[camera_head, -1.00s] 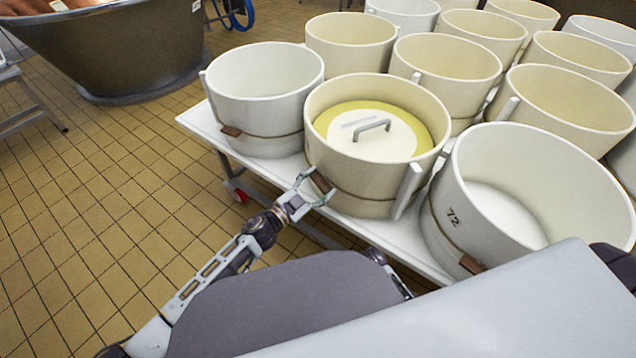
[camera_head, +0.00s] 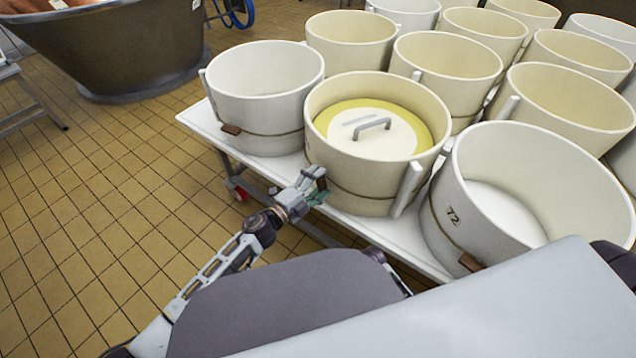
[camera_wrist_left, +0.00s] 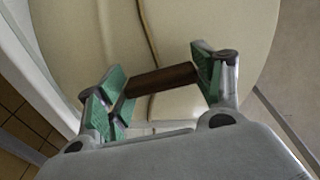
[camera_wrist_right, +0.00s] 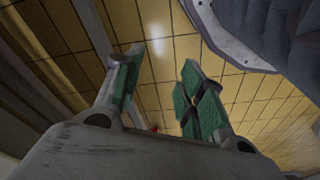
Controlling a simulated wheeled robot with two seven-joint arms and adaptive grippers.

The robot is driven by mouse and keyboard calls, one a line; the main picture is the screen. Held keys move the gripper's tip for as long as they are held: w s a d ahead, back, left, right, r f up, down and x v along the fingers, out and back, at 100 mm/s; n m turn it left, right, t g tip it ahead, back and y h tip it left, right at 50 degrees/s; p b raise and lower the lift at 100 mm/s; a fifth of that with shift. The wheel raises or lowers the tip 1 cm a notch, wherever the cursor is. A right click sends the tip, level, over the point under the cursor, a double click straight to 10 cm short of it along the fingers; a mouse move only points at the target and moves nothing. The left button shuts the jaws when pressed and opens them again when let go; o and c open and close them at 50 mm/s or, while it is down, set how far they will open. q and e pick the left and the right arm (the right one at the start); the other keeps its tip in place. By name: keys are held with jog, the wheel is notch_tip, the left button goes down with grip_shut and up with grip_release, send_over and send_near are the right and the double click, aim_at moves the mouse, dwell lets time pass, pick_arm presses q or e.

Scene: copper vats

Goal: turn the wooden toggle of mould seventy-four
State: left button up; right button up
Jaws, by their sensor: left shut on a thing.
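The middle front mould (camera_head: 350,178) is a cream tub holding a yellow-rimmed white lid (camera_head: 372,132) with a grey handle. No number is readable on it. Its dark wooden toggle (camera_wrist_left: 160,80) sits on the thin band around its wall and lies across that band in the left wrist view. My left gripper (camera_head: 316,188) is at the mould's front left wall, shut on the toggle. Its green pads are at the toggle's two ends (camera_wrist_left: 160,85). My right gripper (camera_wrist_right: 155,85) is open and empty over the tiled floor, out of the head view.
Mould 72 (camera_head: 452,225) stands to the right, with its own toggle (camera_head: 470,262). A white mould (camera_head: 258,110) stands to the left. Several empty moulds crowd behind on the white table (camera_head: 195,120). A dark vat (camera_head: 120,55) stands at the back left; the floor before it is clear.

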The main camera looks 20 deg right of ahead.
pick_arm(q)
jog(key=shift+m, duration=1.5)
pick_arm(e)
jog(key=shift+s+a+r, duration=0.15)
jog(key=shift+s+r, duration=0.2)
jog(key=shift+r, duration=0.35)
jog(key=shift+w+r, duration=0.1)
jog(key=shift+w, duration=0.1)
pick_arm(q)
jog(key=o, duration=1)
pick_arm(e)
jog(key=shift+w, duration=0.2)
pick_arm(q)
jog(key=shift+v, duration=6)
pick_arm(e)
jog(key=shift+s, duration=0.15)
